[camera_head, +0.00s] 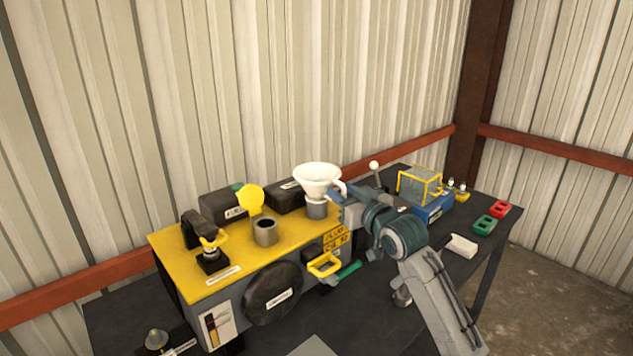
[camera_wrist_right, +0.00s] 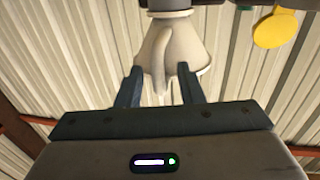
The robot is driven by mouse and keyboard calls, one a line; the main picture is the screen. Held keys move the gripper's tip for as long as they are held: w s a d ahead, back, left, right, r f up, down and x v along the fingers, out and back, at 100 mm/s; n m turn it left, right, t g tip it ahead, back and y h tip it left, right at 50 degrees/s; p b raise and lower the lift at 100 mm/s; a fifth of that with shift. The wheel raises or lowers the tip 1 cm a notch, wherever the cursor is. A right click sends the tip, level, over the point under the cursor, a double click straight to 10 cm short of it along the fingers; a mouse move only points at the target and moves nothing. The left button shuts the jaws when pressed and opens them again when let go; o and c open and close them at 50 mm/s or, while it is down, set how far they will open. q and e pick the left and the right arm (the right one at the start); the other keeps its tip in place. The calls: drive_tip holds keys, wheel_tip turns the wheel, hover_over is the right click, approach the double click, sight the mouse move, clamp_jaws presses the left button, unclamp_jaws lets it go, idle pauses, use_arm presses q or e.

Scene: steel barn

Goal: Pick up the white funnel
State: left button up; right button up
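The white funnel (camera_head: 317,176) stands upright, wide mouth up, on a grey spout on top of the yellow-topped machine (camera_head: 210,272). In the right wrist view the funnel (camera_wrist_right: 186,45) appears upside down, its handle toward the camera. My right gripper (camera_head: 345,192) is right beside the funnel on its handle side. In the wrist view my right gripper's (camera_wrist_right: 160,84) two fingers are apart, on either side of the funnel's handle and rim. I cannot tell whether they touch it. My left gripper is not in view.
An open grey spout (camera_head: 265,231) with a yellow round cap (camera_head: 250,198) stands left of the funnel. Black boxes sit behind. A blue unit with a yellow-framed clear guard (camera_head: 420,186), a white-knobbed lever and red and green blocks (camera_head: 484,225) are at right. A corrugated wall stands behind the table.

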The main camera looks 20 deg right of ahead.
drive_tip(key=shift+w, duration=0.3)
drive_tip(key=shift+c, duration=0.6)
clamp_jaws()
drive_tip(key=shift+r, duration=0.1)
